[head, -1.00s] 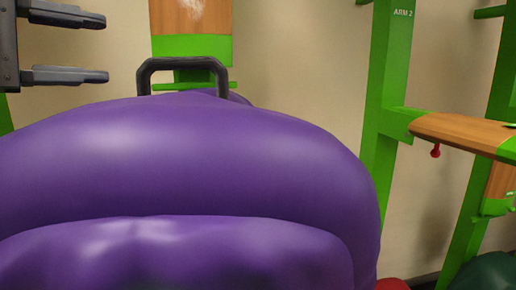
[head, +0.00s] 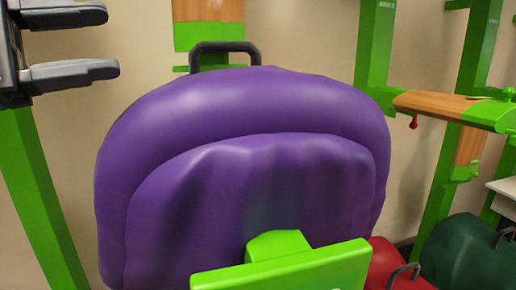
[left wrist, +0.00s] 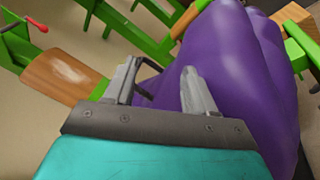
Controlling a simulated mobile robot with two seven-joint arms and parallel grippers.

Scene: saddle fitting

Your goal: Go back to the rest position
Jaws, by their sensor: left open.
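The purple saddle (head: 255,190) fills the middle of the head view, with its black handle (head: 224,48) at the top. It also shows at the upper right of the left wrist view (left wrist: 240,70). My left gripper (head: 112,43) is at the upper left of the head view, left of the handle and apart from it. Its two fingers are spread with nothing between them. In the left wrist view the open fingers (left wrist: 163,80) point toward the saddle's edge. My right gripper is not in view.
Green posts with a wooden arm (head: 440,106) and a red knob (head: 413,122) stand at the right. A green bar (head: 285,268) is in front of the saddle. A red item (head: 385,262) and a dark green item (head: 465,255) lie low at the right.

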